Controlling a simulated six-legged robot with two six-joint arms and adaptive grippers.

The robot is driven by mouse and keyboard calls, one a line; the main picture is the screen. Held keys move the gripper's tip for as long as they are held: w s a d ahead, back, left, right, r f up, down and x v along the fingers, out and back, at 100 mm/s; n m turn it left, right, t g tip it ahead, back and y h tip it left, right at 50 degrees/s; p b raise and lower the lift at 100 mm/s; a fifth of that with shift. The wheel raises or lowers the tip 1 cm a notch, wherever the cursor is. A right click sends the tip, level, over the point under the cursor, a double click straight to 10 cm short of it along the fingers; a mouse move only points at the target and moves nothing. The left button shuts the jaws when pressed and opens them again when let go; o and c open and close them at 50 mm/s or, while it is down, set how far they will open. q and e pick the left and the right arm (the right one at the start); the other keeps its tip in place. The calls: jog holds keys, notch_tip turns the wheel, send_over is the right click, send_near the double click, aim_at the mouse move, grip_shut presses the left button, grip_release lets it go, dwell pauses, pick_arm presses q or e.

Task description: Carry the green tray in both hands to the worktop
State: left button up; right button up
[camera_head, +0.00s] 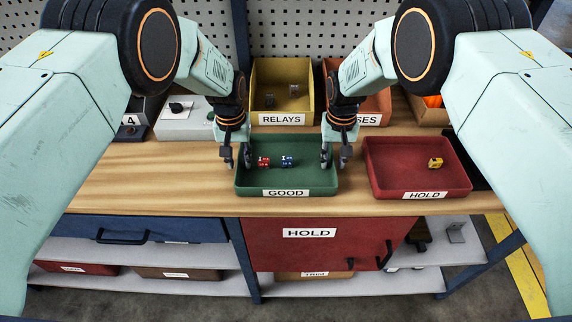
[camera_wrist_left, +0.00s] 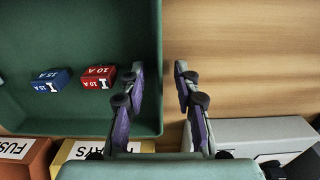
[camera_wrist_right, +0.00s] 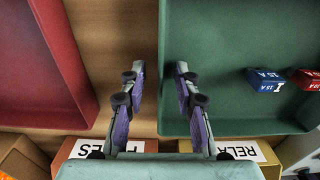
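The green tray (camera_head: 285,193), labelled GOOD, sits on the wooden worktop (camera_head: 150,185). A red block (camera_head: 263,161) and a blue block (camera_head: 287,161) lie in it. My left gripper (camera_head: 237,162) is at the tray's left wall, one finger inside and one outside. In the left wrist view the fingers (camera_wrist_left: 160,68) are open around the wall (camera_wrist_left: 158,110), with gaps showing. My right gripper (camera_head: 335,160) straddles the right wall likewise; in the right wrist view its fingers (camera_wrist_right: 160,68) are open, with the tray wall (camera_wrist_right: 163,30) between them.
A red tray (camera_head: 423,194) labelled HOLD, holding a yellow block (camera_head: 435,162), stands close on the right. A yellow RELAYS bin (camera_head: 282,119) and an orange bin (camera_head: 372,105) stand behind. A grey box (camera_head: 185,125) stands back left. The worktop's left front is clear.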

pick_arm(q)
jog(key=shift+c, duration=0.2)
pick_arm(e)
jog(key=shift+c, duration=0.2)
pick_arm(q)
jog(key=shift+c, duration=0.8)
pick_arm(e)
jog(key=shift+c, duration=0.8)
pick_arm(q)
grip_shut()
pick_arm(e)
grip_shut()
